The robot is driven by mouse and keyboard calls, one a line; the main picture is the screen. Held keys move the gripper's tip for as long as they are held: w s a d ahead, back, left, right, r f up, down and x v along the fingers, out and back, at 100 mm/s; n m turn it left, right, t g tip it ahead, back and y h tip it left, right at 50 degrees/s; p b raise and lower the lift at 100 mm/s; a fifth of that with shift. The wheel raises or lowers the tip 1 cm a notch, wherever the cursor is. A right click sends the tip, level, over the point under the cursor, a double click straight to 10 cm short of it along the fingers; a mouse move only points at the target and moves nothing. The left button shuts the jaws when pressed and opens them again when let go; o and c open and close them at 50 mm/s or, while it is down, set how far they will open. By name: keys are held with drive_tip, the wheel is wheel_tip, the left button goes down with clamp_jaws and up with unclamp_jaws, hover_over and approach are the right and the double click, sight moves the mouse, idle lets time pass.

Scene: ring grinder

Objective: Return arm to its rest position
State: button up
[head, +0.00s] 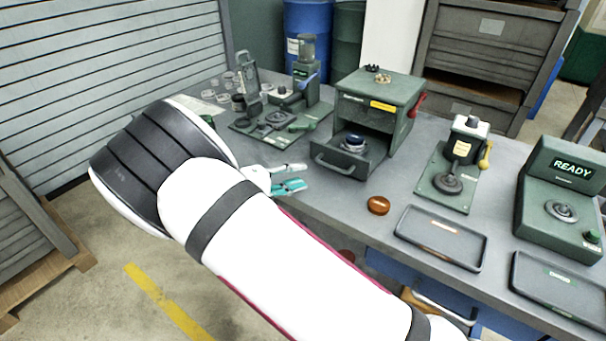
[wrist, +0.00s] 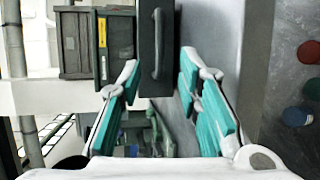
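My gripper (head: 288,178) has teal finger pads and is at the front edge of the grey workbench (head: 325,195), left of and below the open drawer (head: 345,158) in the head view. In the wrist view my gripper (wrist: 165,80) has its two fingers spread wide apart with nothing held between them. The drawer front with its handle (wrist: 157,45) shows beyond the fingertips, apart from them. My white arm crosses the head view and hides part of the bench's front edge.
The green cabinet (head: 378,95) has its drawer pulled out with a dark ring-like part inside. A brown disc (head: 378,205), an empty tray (head: 440,237), a second tray (head: 560,287), a press (head: 455,165) and a READY machine (head: 565,195) stand rightward. Several fixtures crowd the bench's left end.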

idle(0.4)
drive_tip(key=s+d+r+m+g+y, duration=0.35)
drive_tip(key=s+d+r, duration=0.3)
drive_tip(key=d, duration=0.25)
drive_tip(key=s+d+r+m+g+y, duration=0.2)
drive_tip(key=s+d+r+g+y, duration=0.15)
drive_tip(key=s+d+r, duration=0.35)
drive_tip(key=s+d+r+m+t+y, duration=0.1)
drive_tip(key=s+d+r+y, duration=0.1)
drive_tip(key=s, duration=0.8)
drive_tip(key=s+d+r+t+y, duration=0.2)
drive_tip(key=s+r+y, duration=0.2)
drive_tip(key=s, duration=0.7)
drive_tip(key=shift+r+m+y, duration=0.3)
drive_tip(key=shift+r+m, duration=0.05)
drive_tip(key=shift+r, duration=0.55)
